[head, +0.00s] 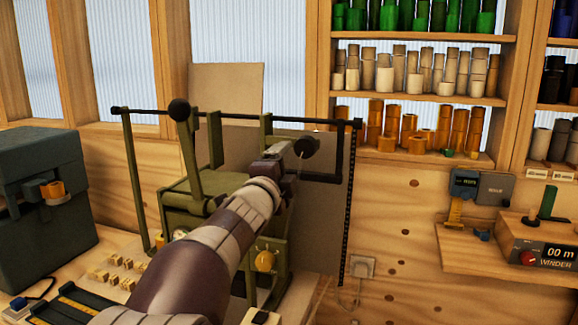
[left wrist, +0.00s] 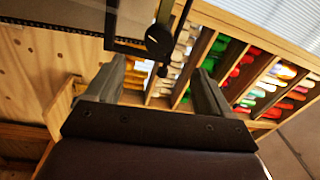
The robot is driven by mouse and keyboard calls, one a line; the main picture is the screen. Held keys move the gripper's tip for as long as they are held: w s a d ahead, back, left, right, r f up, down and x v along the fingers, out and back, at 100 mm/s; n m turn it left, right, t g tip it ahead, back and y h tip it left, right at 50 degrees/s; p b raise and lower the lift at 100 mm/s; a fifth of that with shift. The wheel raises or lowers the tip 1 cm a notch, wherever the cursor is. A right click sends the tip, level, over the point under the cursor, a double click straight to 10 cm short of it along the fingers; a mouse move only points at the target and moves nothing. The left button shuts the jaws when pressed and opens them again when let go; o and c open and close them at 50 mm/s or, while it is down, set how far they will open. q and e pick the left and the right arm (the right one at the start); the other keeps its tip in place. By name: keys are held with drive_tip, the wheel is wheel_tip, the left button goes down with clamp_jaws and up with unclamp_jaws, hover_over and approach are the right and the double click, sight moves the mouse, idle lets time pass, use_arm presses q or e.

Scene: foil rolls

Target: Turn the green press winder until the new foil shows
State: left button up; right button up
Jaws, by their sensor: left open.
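The green press (head: 186,192) stands on the bench, with a black bar (head: 250,119) across its top. A lever with a black ball knob (head: 179,109) rises at its left. A black crank with a round knob (head: 309,148) is on the right side of the press; the knob also shows in the left wrist view (left wrist: 159,42), just beyond the fingertips. My left gripper (head: 284,164) is at this crank. In the left wrist view its two fingers (left wrist: 160,76) are spread apart with nothing between them. My arm hides part of the press. My right gripper is out of view.
Shelves of coloured rolls (head: 415,80) hang on the back wall. A dark green box (head: 42,185) stands at the left. A winder readout (head: 545,255) sits on a wooden ledge at the right. Small yellow blocks (head: 115,272) lie on the bench left of my arm.

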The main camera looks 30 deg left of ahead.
use_arm(q)
wheel_tip(320, 180, up, 5)
drive_tip(key=a+n+g+p, duration=0.1)
drive_tip(key=a+n+p, duration=0.1)
drive_tip(key=p, duration=0.7)
drive_tip(key=n+h+p, duration=0.1)
drive_tip(key=n+p, duration=0.3)
drive_tip(key=n, duration=1.1)
approach(303, 149)
drive_tip(key=w+p, duration=0.1)
drive_tip(key=w, duration=0.2)
drive_tip(key=w+a+p, duration=0.1)
drive_tip(key=w, duration=0.1)
drive_tip(key=w+p, duration=0.1)
drive_tip(key=w, duration=0.2)
drive_tip(key=shift+w+a, duration=0.3)
drive_tip(key=shift+a, duration=0.05)
drive_tip(key=shift+w+p, duration=0.4)
drive_tip(key=shift+w, duration=0.1)
drive_tip(key=shift+w+a, duration=0.1)
drive_tip(key=shift+f, duration=0.1)
